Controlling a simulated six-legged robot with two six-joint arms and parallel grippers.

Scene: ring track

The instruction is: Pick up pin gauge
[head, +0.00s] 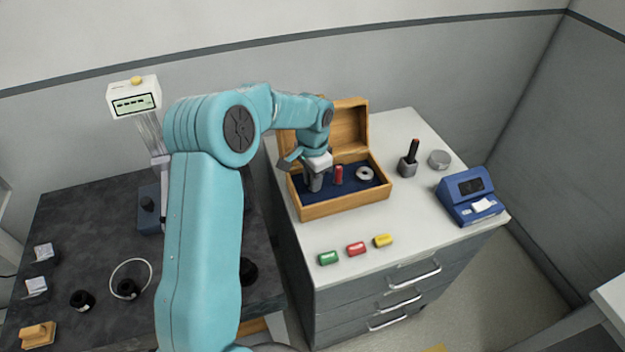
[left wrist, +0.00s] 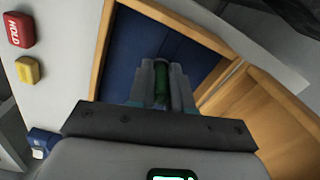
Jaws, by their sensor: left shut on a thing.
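My left gripper (head: 314,184) reaches down into the open wooden box (head: 345,206), over its dark blue lining. In the left wrist view its fingers (left wrist: 161,88) are shut on a green cylinder (left wrist: 162,77), which looks like a pin gauge. In the head view the gripper hides this cylinder. I cannot tell whether it still touches the lining. A red cylinder (head: 338,174) stands in the box just right of the gripper, and a grey ring (head: 364,173) lies farther right. My right gripper is not in view.
Green (head: 328,258), red (head: 356,249) and yellow (head: 383,240) tags lie in front of the box. A grey block with a dark rod (head: 408,160), a round metal piece (head: 439,159) and a blue device (head: 470,195) stand to its right. The raised lid is behind.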

